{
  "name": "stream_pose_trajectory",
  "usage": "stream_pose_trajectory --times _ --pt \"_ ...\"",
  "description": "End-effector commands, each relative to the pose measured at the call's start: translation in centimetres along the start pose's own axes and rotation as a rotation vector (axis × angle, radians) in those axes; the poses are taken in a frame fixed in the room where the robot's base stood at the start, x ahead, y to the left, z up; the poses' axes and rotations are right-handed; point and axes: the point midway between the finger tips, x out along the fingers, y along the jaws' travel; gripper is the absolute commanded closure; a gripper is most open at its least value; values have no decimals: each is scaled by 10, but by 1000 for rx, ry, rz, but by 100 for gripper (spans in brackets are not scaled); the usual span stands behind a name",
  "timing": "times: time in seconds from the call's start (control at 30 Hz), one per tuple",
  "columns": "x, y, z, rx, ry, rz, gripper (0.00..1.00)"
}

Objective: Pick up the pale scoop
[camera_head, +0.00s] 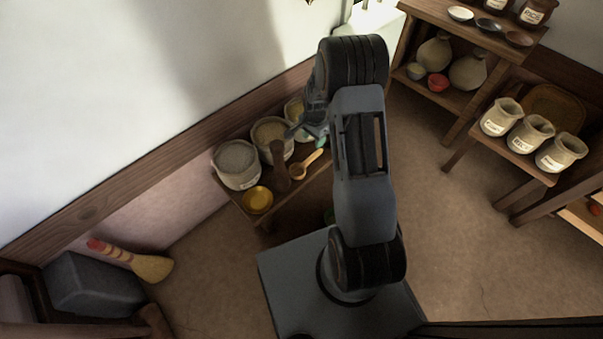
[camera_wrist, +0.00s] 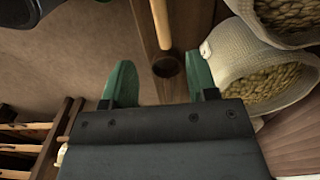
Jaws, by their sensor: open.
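The pale scoop (camera_head: 300,170) lies on a low wooden bench (camera_head: 240,202) in front of the grain sacks, its handle toward the upper right. In the wrist view a pale handle (camera_wrist: 160,20) runs down from the top edge to a darker round end (camera_wrist: 165,64), which looks like the scoop. My gripper (camera_wrist: 161,78) is open, with green fingertips either side of that round end's line. No contact shows. In the head view my gripper (camera_head: 308,138) is over the bench, just above the scoop in the picture, partly hidden by my arm.
Pale grain sacks (camera_head: 236,166) stand along the bench's wall side; one is close to the right fingertip in the wrist view (camera_wrist: 232,50). A dark brown object (camera_head: 280,168) and a yellow bowl (camera_head: 257,199) are left of the scoop. Open floor (camera_head: 430,220) lies to the right.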

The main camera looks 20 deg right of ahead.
Motion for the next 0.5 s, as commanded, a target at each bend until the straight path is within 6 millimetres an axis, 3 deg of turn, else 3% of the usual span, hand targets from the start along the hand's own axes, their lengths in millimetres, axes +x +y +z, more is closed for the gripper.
stream_pose_trajectory --times 0.03,0.2,0.5 --pt "16 1 0 3 -2 3 47" --pt "45 0 0 2 -1 2 47" --pt "72 0 1 1 0 0 47"
